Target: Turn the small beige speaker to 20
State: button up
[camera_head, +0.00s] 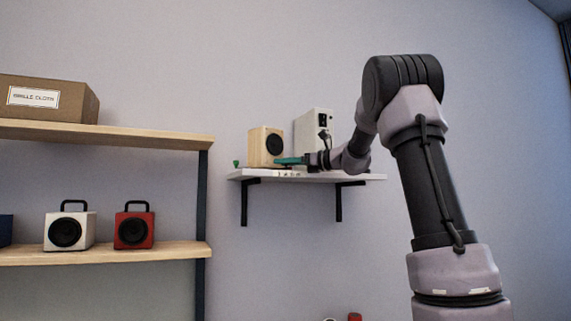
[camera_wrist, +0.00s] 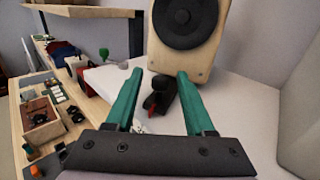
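A small beige, wood-toned speaker (camera_head: 266,146) with a round black cone stands upright on the white wall shelf (camera_head: 350,178). In the wrist view the speaker (camera_wrist: 208,64) is just beyond my fingers, its top cut off by the frame. My gripper (camera_head: 280,161) reaches in from the right, in front of the speaker's lower part. In the wrist view my gripper (camera_wrist: 159,76) has its two green fingers apart. A small black part (camera_wrist: 160,92) with a bit of red shows between and beyond the fingertips. I cannot tell whether they touch it. No dial reading is legible.
A tall white box (camera_head: 312,128) with a black panel stands right of the speaker. A small green thing (camera_head: 236,163) is at the shelf's left end. Wooden shelves at left hold a white speaker (camera_head: 80,230), a red speaker (camera_head: 134,229) and a cardboard box (camera_head: 62,98).

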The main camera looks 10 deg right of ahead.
jog(key=shift+d, duration=0.1)
jog(key=v, duration=1)
jog(key=shift+s+d, duration=0.2)
jog(key=shift+s, duration=0.05)
